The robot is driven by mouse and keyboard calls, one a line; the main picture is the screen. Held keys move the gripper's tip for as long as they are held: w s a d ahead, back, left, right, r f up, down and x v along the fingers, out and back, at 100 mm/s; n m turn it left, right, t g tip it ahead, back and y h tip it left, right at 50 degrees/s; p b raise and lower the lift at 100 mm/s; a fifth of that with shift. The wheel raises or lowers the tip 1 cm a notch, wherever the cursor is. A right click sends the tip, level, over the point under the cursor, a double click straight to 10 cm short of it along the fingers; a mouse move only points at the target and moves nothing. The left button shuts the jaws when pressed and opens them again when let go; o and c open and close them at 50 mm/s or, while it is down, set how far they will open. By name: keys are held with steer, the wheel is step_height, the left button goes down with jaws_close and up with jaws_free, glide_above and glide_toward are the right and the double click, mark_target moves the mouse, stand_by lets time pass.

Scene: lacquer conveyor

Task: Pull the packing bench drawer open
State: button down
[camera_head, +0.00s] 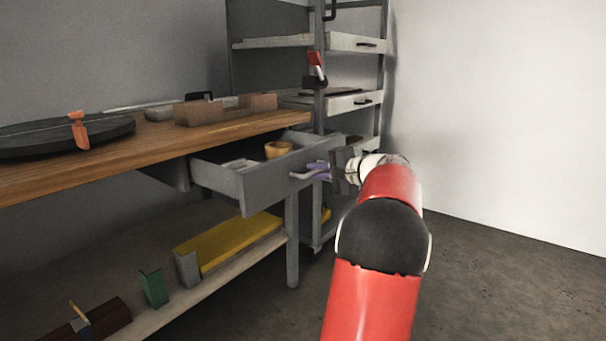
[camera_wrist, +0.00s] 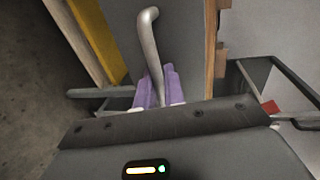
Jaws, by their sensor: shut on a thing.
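The grey packing bench drawer (camera_head: 244,187) stands pulled out from under the wooden bench top (camera_head: 150,150). A small tan bowl (camera_head: 278,149) and a pale item (camera_head: 238,164) are inside it. My gripper (camera_head: 318,171) is at the drawer's front, with its purple fingers shut on the drawer handle (camera_head: 298,175). In the wrist view, the grey bar handle (camera_wrist: 150,45) runs down between the purple fingertips (camera_wrist: 158,88). The drawer front (camera_wrist: 185,60) fills the area behind it.
Cardboard boxes (camera_head: 198,112) and a dark round turntable (camera_head: 60,137) with an orange clamp sit on the bench. The lower shelf (camera_head: 190,300) holds a yellow board (camera_head: 232,243) and several small items. A rack (camera_head: 352,104) stands behind. Floor (camera_head: 500,270) at right is clear.

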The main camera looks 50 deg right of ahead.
steer(key=shift+f+v, duration=0.25)
steer(key=shift+v, duration=0.95)
steer(key=c, duration=1.6)
jaws_free()
steer(key=shift+s, duration=0.1)
steer(key=v, duration=0.7)
steer(key=shift+s+d+r, duration=0.1)
steer(key=shift+s, duration=0.2)
